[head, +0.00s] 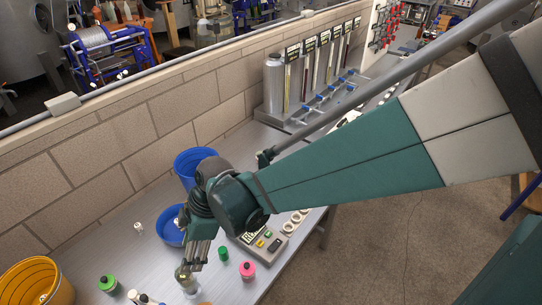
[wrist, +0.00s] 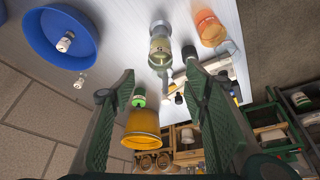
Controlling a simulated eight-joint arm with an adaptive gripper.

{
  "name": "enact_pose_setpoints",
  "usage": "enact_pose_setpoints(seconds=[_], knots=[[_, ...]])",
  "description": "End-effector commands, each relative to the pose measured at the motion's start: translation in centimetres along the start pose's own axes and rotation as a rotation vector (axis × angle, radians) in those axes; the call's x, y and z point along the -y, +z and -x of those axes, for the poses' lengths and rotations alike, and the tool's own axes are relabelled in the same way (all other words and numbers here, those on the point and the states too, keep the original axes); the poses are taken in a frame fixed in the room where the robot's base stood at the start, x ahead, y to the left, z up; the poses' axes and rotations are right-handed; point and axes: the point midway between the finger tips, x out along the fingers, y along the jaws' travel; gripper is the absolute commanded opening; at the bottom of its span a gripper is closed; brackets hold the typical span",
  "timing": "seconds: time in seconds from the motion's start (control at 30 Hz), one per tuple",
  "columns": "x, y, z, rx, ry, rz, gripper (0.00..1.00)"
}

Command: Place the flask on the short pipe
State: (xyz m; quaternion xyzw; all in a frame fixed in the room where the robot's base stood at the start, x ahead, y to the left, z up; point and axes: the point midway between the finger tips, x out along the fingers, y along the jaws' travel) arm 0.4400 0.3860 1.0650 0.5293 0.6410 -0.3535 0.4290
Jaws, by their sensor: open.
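The flask (wrist: 160,48), clear glass with yellowish contents, shows at the upper middle of the wrist view, which is upside down. It is between the lines of the two open fingers and just beyond their tips; no contact is visible. In the head view the flask (head: 187,283) is right below my gripper (head: 190,262), partly hidden by it. In the wrist view my gripper (wrist: 160,80) is open with nothing held. I cannot make out the short pipe for certain; a grey part at the flask may belong to it.
An orange glass (wrist: 208,30) and a clear beaker (wrist: 228,52) stand close to the flask. A blue bowl (head: 170,226), a blue bucket (head: 187,165) and a yellow bucket (head: 38,284) surround the work area. Pink-capped (head: 247,268) and green-capped (head: 108,284) jars stand nearby. A brick wall (head: 130,130) borders the table.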

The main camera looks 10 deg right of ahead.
Motion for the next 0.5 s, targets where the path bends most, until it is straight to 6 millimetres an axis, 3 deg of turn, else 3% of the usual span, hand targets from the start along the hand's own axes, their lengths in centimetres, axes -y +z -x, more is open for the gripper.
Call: enact_pose_setpoints(seconds=[0.27, 0.5], knots=[[-0.6, 1.7, 2.1, 0.009, 0.045, -0.093, 0.45], [-1.3, 5.1, 6.3, 0.021, 0.135, -0.283, 0.45]])
